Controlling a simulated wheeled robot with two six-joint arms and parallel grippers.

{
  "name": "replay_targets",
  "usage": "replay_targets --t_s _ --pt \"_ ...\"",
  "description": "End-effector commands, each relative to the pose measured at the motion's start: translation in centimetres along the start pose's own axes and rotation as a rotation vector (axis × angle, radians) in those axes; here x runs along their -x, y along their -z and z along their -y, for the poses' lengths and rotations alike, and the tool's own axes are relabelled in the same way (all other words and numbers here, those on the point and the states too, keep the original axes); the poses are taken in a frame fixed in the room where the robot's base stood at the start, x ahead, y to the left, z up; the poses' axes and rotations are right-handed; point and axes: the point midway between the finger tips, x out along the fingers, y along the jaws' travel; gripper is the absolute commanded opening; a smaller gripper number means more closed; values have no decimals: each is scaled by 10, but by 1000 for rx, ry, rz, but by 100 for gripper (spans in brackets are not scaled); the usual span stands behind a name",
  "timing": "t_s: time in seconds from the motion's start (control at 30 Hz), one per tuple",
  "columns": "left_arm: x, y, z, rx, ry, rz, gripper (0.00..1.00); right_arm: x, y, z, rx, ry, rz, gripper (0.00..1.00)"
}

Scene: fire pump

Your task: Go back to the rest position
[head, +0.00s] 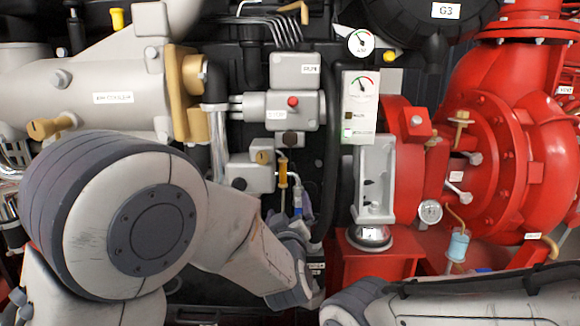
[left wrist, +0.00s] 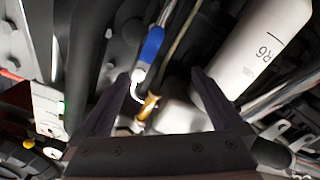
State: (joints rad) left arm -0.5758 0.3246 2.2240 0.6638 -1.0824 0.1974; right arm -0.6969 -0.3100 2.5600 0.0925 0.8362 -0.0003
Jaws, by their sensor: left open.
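My left arm comes in from the left in the head view, its forearm sloping down to the right. Its gripper (head: 299,222) is small and partly hidden low in front of the engine, near a yellow-orange handle (head: 283,173). In the left wrist view my left gripper (left wrist: 160,76) is open, with its two dark fingers apart. A blue-sleeved lever (left wrist: 153,44) and a brass-coloured fitting (left wrist: 147,106) show in the gap between the fingers; I see neither gripped. My right arm crosses the bottom right of the head view, but its gripper does not show.
A red pump (head: 500,140) fills the right side. A gauge panel (head: 361,105) and grey valve block (head: 290,107) stand in the middle. A large grey cylinder (head: 100,85) is behind my left arm. A white cylinder marked R6 (left wrist: 262,45) is close to my left gripper.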

Motion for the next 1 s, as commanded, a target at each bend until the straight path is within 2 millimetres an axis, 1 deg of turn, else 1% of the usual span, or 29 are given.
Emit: replay_targets --t_s 0.03,0.1,0.3,0.43,0.5,0.7,1.0 --pt "0 7 -4 -57 2 2 100 14 1 1 0 0 0 100" --pt "0 9 -4 -144 2 2 100 23 1 2 0 0 0 100" --pt "0 13 -8 -395 0 2 100 47 2 3 0 0 0 100" --pt "0 14 -10 -523 0 2 100 57 3 4 0 0 0 100" --pt "1 12 -9 -560 -1 1 100 57 3 4 0 0 0 100" --pt "6 12 -8 -552 1 -1 100 54 3 4 0 0 1 100" --pt "6 10 -10 -550 -4 1 100 54 3 4 0 0 0 100"
